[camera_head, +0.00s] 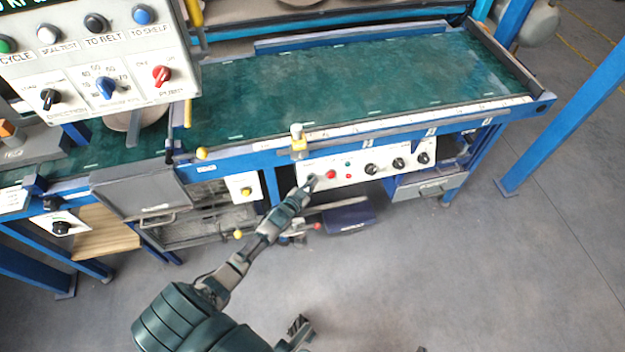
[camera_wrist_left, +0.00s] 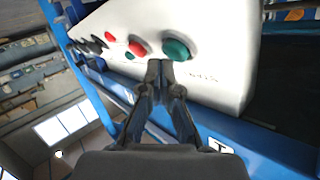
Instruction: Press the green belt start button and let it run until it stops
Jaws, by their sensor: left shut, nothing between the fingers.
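The green start button (camera_wrist_left: 178,50) is a large round button at the end of a white control panel (camera_head: 355,170) on the conveyor's front rail. In the head view my fingertips cover most or all of it. My left gripper (camera_head: 308,184) is shut and empty, reaching up to the panel's left end. In the left wrist view its fingertips (camera_wrist_left: 159,68) are at the lower left edge of the green button; I cannot tell whether they touch it. A red button (camera_head: 331,174) sits beside it. The green belt (camera_head: 350,85) is bare.
Small red and green lamps and several black knobs (camera_head: 371,169) continue along the panel. A yellow-topped post (camera_head: 298,143) stands above it on the rail. A larger control box (camera_head: 90,50) fills the upper left. The floor in front is clear.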

